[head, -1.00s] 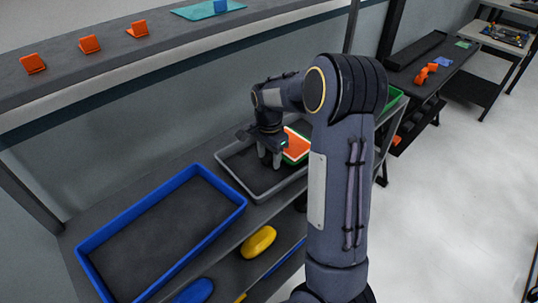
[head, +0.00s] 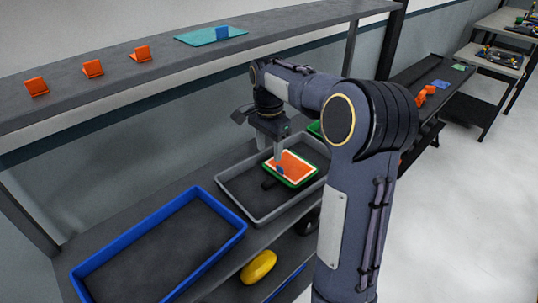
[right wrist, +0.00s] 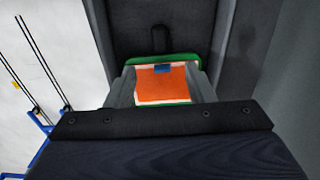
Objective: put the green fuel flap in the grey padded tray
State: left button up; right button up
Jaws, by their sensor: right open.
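The green fuel flap (head: 301,178), with an orange face, a pale border and a small blue mark, is inside the grey padded tray (head: 257,217). It looks roughly flat, perhaps slightly tilted, with a dark part sticking out at its left. My right gripper (head: 279,160) is open just above it, pointing down, and partly covers its back edge. In the right wrist view the flap (right wrist: 160,90) shows between the finger sides; whether they touch it I cannot tell. My left gripper is out of view.
An empty blue-rimmed tray (head: 236,237) stands left of the grey tray. A yellow object (head: 258,267) lies on the lower shelf. Orange pieces (head: 93,68) stand on the upper shelf, with a teal mat (head: 200,37).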

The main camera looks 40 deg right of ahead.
jog(key=s+a+f+n+t+y, duration=0.1)
jog(key=s+a+n+t+y, duration=0.1)
jog(key=s+a+n, duration=0.5)
jog(key=s+a+f+n+t+y, duration=0.1)
jog(key=s+a+n+t, duration=0.2)
jog(key=s+a+n, duration=0.5)
jog(key=s+a, duration=0.3)
jog(key=s, duration=0.5)
jog(key=shift+s+a+t+y, duration=0.15)
jog(key=shift+a+t+y, duration=0.15)
jog(key=shift+y, duration=0.1)
jog(key=shift+f, duration=0.1)
